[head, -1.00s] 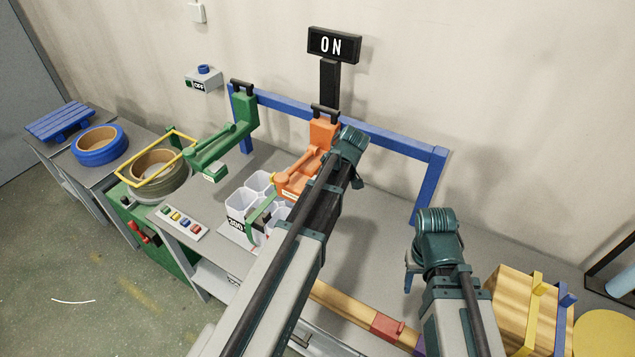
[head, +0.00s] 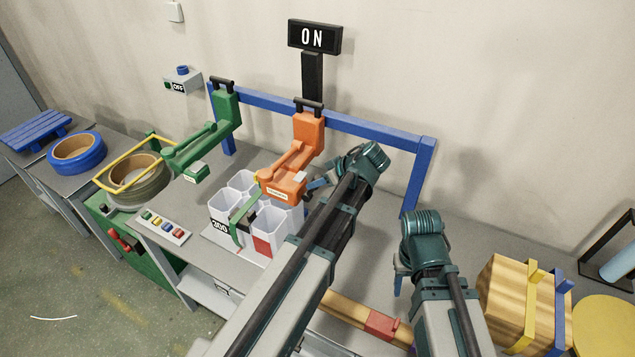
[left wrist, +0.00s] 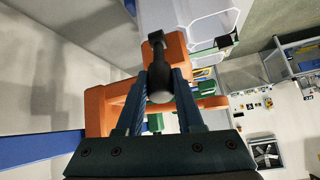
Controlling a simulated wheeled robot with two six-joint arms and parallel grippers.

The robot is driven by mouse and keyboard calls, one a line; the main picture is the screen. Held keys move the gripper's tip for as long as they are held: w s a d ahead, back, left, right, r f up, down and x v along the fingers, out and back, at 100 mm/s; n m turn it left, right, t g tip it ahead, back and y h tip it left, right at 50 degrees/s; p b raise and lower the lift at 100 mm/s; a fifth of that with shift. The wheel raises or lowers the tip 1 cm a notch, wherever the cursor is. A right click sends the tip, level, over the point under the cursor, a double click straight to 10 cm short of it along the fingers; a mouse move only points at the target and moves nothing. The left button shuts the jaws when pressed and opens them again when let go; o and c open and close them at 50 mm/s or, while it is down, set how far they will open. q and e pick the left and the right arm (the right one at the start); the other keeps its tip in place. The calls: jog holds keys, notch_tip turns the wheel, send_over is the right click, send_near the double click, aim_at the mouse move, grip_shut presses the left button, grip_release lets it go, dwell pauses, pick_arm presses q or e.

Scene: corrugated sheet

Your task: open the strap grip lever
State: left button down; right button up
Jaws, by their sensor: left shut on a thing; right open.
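The orange strap tool (head: 289,170) hangs at the blue frame, its head above the white cups. A green strap piece (head: 243,220) hangs below its left end. My left gripper (head: 318,184) is at the right side of the tool's head. In the left wrist view its two fingers (left wrist: 162,78) are shut on a dark lever with a rounded end (left wrist: 159,80), in front of the orange body. I take this for the strap grip lever; its angle is hard to tell. My right gripper (head: 399,277) is open and apart from the tool, partly hidden by its arm.
A green tool (head: 205,145) hangs left of the orange one. White cups (head: 232,206) stand under the tool. The blue frame (head: 378,127) runs behind. A black sign (head: 314,38) reads ON. A wooden block (head: 510,300) with straps stands at the right.

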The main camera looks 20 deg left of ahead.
pick_arm(q)
jog(key=shift+s, duration=0.1)
jog(key=c, duration=0.5)
grip_release()
jog(key=shift+c, duration=0.2)
jog(key=p+v, duration=1)
jog(key=v, duration=0.3)
jog(key=shift+d+r, duration=0.25)
jog(key=shift+d, duration=0.1)
